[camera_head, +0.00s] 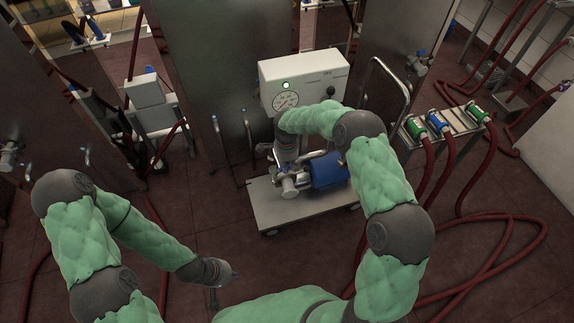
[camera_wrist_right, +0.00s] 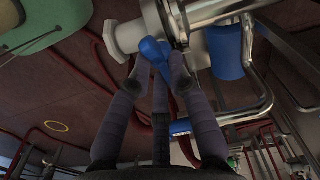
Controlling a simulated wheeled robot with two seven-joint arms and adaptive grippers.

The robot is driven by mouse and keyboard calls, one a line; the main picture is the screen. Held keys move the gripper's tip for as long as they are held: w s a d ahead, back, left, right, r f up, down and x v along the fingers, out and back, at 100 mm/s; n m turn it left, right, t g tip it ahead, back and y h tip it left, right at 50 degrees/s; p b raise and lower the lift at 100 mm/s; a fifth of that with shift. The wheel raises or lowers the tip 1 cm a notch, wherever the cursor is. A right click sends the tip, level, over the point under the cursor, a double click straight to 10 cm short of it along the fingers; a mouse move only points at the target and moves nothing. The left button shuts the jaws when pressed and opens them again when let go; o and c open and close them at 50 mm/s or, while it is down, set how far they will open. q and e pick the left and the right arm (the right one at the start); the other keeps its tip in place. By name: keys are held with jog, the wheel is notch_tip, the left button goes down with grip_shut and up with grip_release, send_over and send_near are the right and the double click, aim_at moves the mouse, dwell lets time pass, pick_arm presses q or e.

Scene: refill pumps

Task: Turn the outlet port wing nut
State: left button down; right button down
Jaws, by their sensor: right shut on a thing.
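The outlet port wing nut (camera_wrist_right: 152,50) is blue and sits beside a steel clamp ring (camera_wrist_right: 176,22) on a pale steel pipe end (camera_wrist_right: 124,38) in the right wrist view. My right gripper (camera_wrist_right: 158,66) has its dark fingers closed around the wing nut. In the head view my right gripper (camera_head: 268,152) is partly hidden by its own arm, over the left end of the pump (camera_head: 292,186). The wing nut cannot be made out there. My left gripper (camera_head: 222,275) is low over the floor at left; its finger opening is too small to judge.
The pump's blue motor (camera_head: 325,170) and white control box (camera_head: 304,80) with a gauge stand on a wheeled cart (camera_head: 300,212). A rack (camera_head: 455,122) at right holds green and blue hose couplings. Red hoses (camera_head: 490,225) loop across the floor. Steel tanks stand behind.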

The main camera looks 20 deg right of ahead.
jog(key=c, duration=1.1)
grip_release()
jog(key=shift+c, duration=0.2)
jog(key=shift+r, duration=0.1)
notch_tip(320, 180, up, 12)
jog(key=shift+a+f, duration=0.1)
jog(key=shift+f, duration=0.1)
jog(key=s+a+f+n+y+p, duration=0.1)
jog(key=s+a+f+n+y, duration=0.2)
jog(key=s+f, duration=0.45)
jog(key=s+a+f+n+p, duration=0.1)
jog(key=s+a+f+n, duration=0.25)
jog(key=s+f, duration=0.35)
jog(key=s+f+n, duration=0.2)
jog(key=s+n, duration=0.1)
jog(key=s, duration=0.5)
jog(key=s+a+f+n+y+p, duration=0.1)
jog(key=s+f+n, duration=0.1)
jog(key=s, duration=0.6)
jog(key=shift+s+f+n, duration=0.3)
jog(key=shift+n, duration=0.45)
